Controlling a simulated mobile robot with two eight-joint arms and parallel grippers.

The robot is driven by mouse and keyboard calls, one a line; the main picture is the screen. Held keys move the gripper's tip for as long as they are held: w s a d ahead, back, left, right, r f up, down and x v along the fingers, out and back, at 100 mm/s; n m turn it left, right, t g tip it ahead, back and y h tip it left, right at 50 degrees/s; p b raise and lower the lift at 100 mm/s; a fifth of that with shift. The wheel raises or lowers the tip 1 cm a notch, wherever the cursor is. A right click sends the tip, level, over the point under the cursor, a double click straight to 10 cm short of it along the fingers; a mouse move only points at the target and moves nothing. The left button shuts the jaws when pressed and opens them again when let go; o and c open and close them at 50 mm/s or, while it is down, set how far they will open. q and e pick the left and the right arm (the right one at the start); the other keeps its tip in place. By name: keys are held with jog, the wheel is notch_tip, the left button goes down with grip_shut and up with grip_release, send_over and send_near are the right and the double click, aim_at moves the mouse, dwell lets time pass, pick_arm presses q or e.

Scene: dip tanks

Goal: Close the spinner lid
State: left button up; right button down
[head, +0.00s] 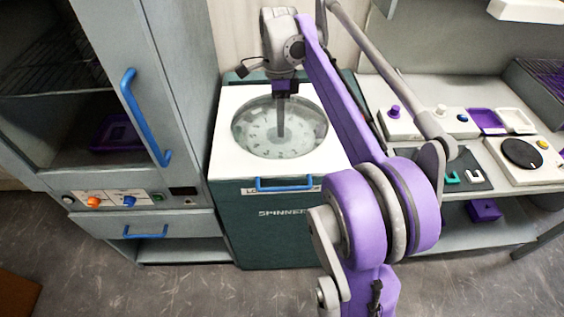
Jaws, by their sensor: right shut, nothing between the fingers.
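The spinner (258,230) is a dark green cabinet with a white top. Its white lid (228,165) appears to lie flat on the cabinet, with a large round clear window (255,135) and a blue handle (285,185) along the front edge. I cannot tell whether a small gap is left under it. My left gripper is not in view.
A grey cabinet with a blue-handled door (145,115) and knobs stands close on the left. A bench on the right holds a white unit with a black disc (521,153) and purple trays (485,121). My right arm hides part of the spinner's right side.

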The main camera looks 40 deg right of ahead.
jog(key=x, duration=1.3)
jog(key=shift+s+a+f+b, duration=0.1)
jog(key=shift+a+f+b, duration=0.15)
jog(key=shift+f+b, duration=0.1)
